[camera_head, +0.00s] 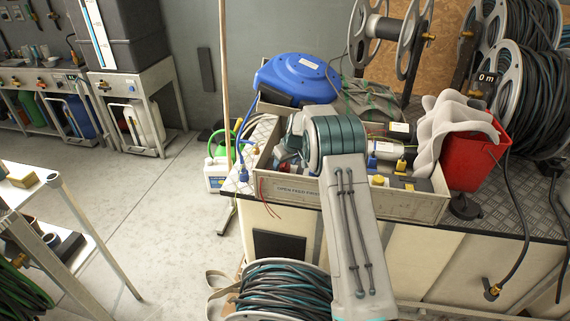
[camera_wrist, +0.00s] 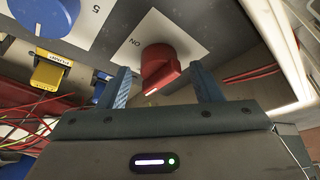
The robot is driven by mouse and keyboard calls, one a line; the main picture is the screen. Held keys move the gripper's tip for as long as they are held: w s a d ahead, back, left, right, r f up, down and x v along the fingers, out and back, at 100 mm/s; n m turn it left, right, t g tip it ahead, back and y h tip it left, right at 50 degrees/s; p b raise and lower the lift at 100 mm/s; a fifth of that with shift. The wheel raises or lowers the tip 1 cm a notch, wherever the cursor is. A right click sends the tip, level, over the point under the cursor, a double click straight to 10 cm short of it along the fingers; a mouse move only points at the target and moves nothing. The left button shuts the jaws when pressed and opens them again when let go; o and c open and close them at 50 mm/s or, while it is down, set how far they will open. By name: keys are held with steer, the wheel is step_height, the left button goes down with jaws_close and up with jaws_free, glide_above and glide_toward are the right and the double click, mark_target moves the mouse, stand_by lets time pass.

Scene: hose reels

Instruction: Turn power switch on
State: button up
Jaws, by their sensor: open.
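A red rotary switch knob (camera_wrist: 158,62) stands on a grey panel (camera_wrist: 105,45) in the middle of the wrist view. A white label (camera_wrist: 187,33) behind it bears "ON", seen upside down. A short white mark shows on the knob's end that faces my gripper. My gripper (camera_wrist: 158,74) is open, with one blue finger on each side of the knob. Whether the fingers touch the knob I cannot tell. In the head view my arm reaches over an open box (camera_head: 408,203) on the bench and hides the knob and my gripper.
A blue knob (camera_wrist: 45,14) by a "5" and a yellow connector (camera_wrist: 50,72) are left of the switch. Loose red wires (camera_wrist: 250,74) lie right. A blue hose reel (camera_head: 297,78) stands behind the box, a red bucket (camera_head: 470,150) to its right. Floor (camera_head: 130,205) at left is clear.

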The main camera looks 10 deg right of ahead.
steer(key=shift+w+f, duration=0.1)
steer(key=shift+f, duration=0.15)
steer(key=c, duration=0.9)
steer(key=shift+c, duration=0.2)
